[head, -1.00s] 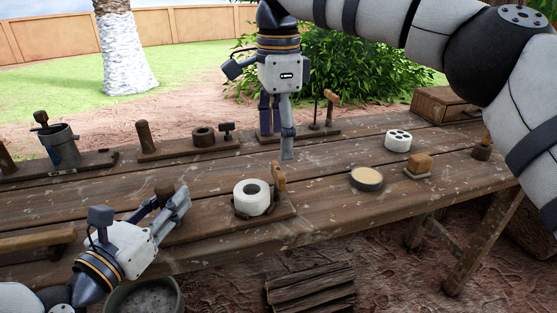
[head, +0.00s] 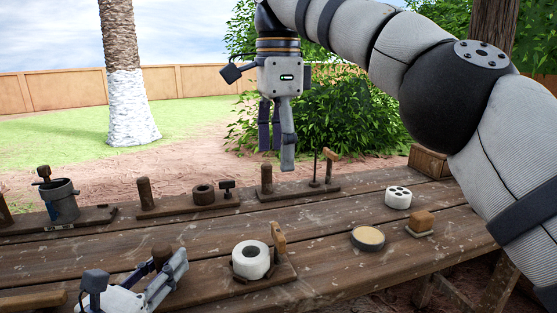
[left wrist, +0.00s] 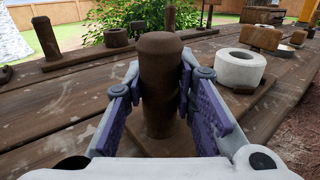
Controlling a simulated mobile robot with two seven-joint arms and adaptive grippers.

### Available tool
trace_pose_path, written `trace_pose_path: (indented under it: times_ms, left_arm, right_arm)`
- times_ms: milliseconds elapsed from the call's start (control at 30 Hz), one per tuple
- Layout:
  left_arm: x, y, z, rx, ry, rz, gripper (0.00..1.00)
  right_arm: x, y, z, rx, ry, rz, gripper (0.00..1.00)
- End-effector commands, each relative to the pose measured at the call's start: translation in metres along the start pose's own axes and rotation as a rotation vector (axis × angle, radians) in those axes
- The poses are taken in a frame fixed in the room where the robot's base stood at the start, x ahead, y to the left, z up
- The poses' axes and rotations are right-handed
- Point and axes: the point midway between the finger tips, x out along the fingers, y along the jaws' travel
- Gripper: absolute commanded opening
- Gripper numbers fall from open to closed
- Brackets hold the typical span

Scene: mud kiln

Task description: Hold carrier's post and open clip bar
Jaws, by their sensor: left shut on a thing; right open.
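The carrier is a wooden board (head: 283,277) at the table's front, with a dark round post at its left end (head: 161,252), a white ring (head: 251,260) in the middle and an upright lighter wooden bar (head: 278,243), likely the clip bar, right beside the ring. My left gripper (head: 163,272) is shut on the post; in the left wrist view the post (left wrist: 160,85) stands upright between the purple finger pads. The white ring also shows there (left wrist: 239,69). My right gripper (head: 278,156) is open and empty, pointing down above the table's back edge.
Behind stand boards with posts and a dark ring (head: 203,194), and a grey metal cup (head: 62,200). To the right lie a white holed disc (head: 398,197), a round dish (head: 368,239), a small wooden block (head: 421,222) and a wooden box (head: 430,162). The table between is clear.

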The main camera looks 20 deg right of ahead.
Motion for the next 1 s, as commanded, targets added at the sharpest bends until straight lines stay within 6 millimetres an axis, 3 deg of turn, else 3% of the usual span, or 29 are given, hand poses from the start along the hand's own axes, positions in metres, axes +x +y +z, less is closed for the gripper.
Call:
trace_pose_path:
  times_ms: [167, 200, 300, 667, 1000]
  left_arm:
    - [0.0, 0.0, 0.0, 0.0, 0.0, 0.0, 0.0]
    - [0.0, 0.0, 0.0, 0.0, 0.0, 0.0, 0.27]
    - [0.0, 0.0, 0.0, 0.0, 0.0, 0.0, 0.48]
    - [-0.007, 0.001, 0.0, -0.001, 0.001, 0.002, 0.48]
    - [-0.092, 0.001, 0.001, -0.004, -0.001, 0.004, 0.48]
  right_arm:
    - [-0.001, 0.0, 0.0, 0.001, 0.0, 0.0, 0.72]
    - [-0.001, 0.0, 0.0, 0.001, -0.001, 0.0, 0.72]
    - [-0.001, 0.0, 0.0, 0.001, -0.001, 0.0, 0.72]
    - [-0.001, 0.0, 0.0, 0.001, -0.001, 0.0, 0.72]
    - [-0.001, 0.0, 0.0, 0.001, -0.001, 0.0, 0.72]
